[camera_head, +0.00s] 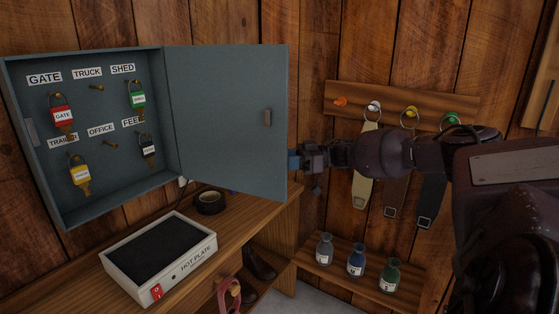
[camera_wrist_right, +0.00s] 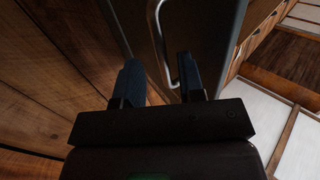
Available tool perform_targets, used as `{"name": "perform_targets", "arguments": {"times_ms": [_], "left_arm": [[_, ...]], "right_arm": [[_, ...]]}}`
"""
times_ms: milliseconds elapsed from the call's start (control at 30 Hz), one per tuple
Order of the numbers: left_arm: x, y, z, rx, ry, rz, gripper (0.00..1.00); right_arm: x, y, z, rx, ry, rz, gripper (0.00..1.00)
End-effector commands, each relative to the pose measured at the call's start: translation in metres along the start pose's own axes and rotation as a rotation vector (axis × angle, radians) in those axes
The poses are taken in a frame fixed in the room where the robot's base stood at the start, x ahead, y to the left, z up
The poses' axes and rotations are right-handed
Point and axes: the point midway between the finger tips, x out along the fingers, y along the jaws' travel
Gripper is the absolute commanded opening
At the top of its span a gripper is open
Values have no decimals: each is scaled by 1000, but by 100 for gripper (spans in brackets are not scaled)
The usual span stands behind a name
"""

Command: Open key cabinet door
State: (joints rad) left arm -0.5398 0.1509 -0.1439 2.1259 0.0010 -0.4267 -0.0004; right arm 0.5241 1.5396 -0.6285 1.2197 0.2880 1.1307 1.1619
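The grey key cabinet (camera_head: 110,200) hangs on the wall at the left of the head view. My left gripper is not in view.
Labelled keys hang inside the cabinet. Below stand a hot plate (camera_head: 160,258) and a black tape roll (camera_head: 210,202) on a wooden bench (camera_head: 262,207). Straps hang from a peg board (camera_head: 390,100) behind my right arm. Several bottles stand on a low shelf (camera_head: 415,277).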

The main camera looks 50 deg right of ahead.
Motion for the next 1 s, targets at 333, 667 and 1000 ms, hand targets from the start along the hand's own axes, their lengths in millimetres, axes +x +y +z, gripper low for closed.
{"name": "perform_targets", "arguments": {"times_ms": [333,667,1000], "left_arm": [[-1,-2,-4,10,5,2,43],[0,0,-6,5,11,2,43],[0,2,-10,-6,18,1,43]], "right_arm": [[-62,0,-1,0,0,1,36],[-84,0,0,1,2,-2,36],[-84,0,0,1,2,-2,36]]}}
